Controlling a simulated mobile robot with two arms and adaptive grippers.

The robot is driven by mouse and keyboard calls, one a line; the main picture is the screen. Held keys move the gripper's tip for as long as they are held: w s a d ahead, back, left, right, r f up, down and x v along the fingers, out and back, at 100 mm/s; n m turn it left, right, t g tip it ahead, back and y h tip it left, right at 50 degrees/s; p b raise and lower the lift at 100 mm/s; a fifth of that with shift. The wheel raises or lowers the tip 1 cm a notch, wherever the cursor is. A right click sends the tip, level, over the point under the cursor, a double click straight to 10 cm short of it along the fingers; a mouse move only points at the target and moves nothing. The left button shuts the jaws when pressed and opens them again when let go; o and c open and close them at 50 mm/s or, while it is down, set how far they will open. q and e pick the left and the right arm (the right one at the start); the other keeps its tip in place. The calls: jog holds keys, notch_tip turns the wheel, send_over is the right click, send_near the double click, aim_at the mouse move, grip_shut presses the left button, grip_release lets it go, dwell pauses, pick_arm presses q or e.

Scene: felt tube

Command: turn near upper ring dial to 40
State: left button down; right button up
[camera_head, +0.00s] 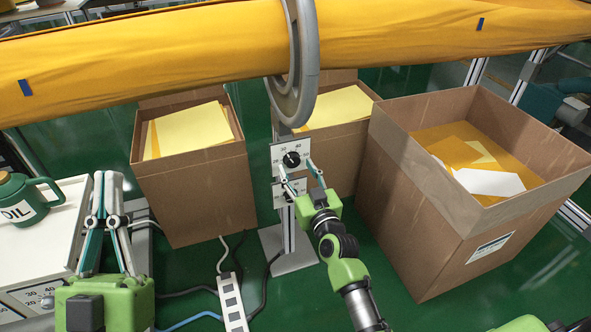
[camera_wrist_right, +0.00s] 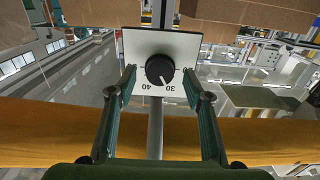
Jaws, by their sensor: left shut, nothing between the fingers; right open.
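The near upper ring dial is a black round knob (camera_head: 291,159) on a white number plate (camera_head: 277,153) on a grey post under the grey ring (camera_head: 308,60). In the right wrist view the knob (camera_wrist_right: 160,70) sits on its plate (camera_wrist_right: 135,45), with 30 and 40 printed upside down. A pale mark on the knob seems to point near 30; its exact reading is unclear. My right gripper (camera_head: 298,170) is open, its fingertips at either side of the knob, apart from it in the wrist view (camera_wrist_right: 158,80). My left gripper (camera_head: 108,182) is shut and empty, far left.
A second dial plate (camera_head: 280,198) is below, partly hidden by my right gripper. Cardboard boxes stand left (camera_head: 195,195), behind, and right (camera_head: 440,230). The yellow felt tube (camera_head: 150,55) runs above. A green oil can (camera_head: 30,200) stands left. A power strip (camera_head: 232,300) lies in front.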

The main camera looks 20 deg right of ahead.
pick_arm(q)
jog(key=shift+s+a+r+t+h, duration=0.15)
jog(key=shift+s+r+t+h, duration=0.25)
jog(key=shift+s+r+t, duration=0.5)
pick_arm(e)
jog(key=shift+w, duration=0.95)
pick_arm(q)
jog(key=shift+s+r, duration=0.15)
pick_arm(e)
jog(key=c, duration=1.1)
